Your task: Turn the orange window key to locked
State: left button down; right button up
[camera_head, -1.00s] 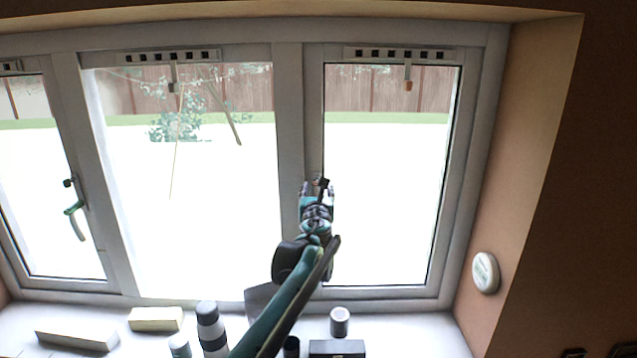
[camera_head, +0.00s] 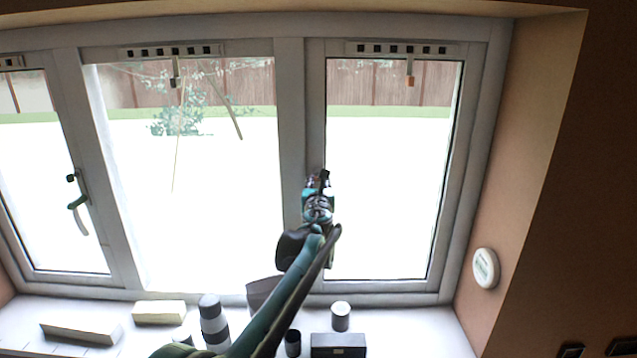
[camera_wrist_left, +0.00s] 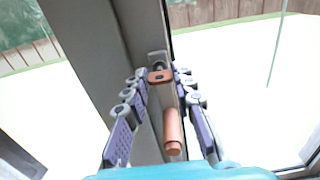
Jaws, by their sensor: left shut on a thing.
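The orange key (camera_wrist_left: 172,132) shows in the left wrist view as a copper-orange cylinder hanging below an orange block with a dark slot. It sits on a bracket on the grey window frame. My left gripper (camera_wrist_left: 165,85) has its purple-padded fingers on either side of the key's upper part and is shut on it. In the head view the left gripper (camera_head: 318,183) is at the upright between the middle and right panes, and it hides the key there. My right gripper is in neither view.
A curved handle (camera_head: 77,205) is on the left pane's frame. Bottles (camera_head: 213,325), boxes (camera_head: 158,312) and a small can (camera_head: 340,316) stand on the sill below my arm. A white round device (camera_head: 486,268) is on the right wall.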

pick_arm(q)
jog(key=n+b, duration=0.1)
jog(key=n, duration=0.2)
jog(key=shift+n, duration=0.3)
jog(key=n+b, duration=0.1)
jog(key=n, duration=0.3)
jog(key=shift+n, duration=0.3)
jog(key=n, duration=0.4)
jog(key=shift+n+b, duration=0.3)
jog(key=shift+b, duration=0.1)
jog(key=n, duration=0.4)
jog(key=shift+n, duration=0.4)
jog(key=c, duration=1.2)
grip_release()
